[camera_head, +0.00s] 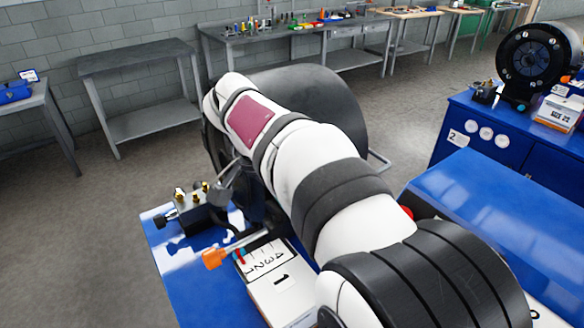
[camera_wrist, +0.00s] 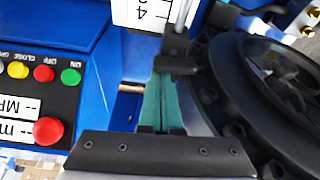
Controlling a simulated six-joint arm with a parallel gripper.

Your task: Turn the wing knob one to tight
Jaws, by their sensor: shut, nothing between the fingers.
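I cannot pick out wing knob one for sure in either view. In the head view, a dark valve block (camera_head: 197,212) with brass fittings stands on the blue bench at the left, with a small black knob (camera_head: 161,219) on its left side. I cannot tell if this is the wing knob. In the wrist view, my gripper (camera_wrist: 163,82) points away from the camera with its teal fingers together and empty. A silver rod (camera_wrist: 181,18) with a black block (camera_wrist: 176,58) lies just beyond the fingertips. In the head view my arm hides much of the machine.
An orange-ended handle (camera_head: 214,259) sticks out beside the numbered card (camera_head: 266,258). In the wrist view, a button panel (camera_wrist: 40,95) lies at the left and a round black crimper head (camera_wrist: 265,85) close at the right. Another crimper (camera_head: 533,62) stands at the back right.

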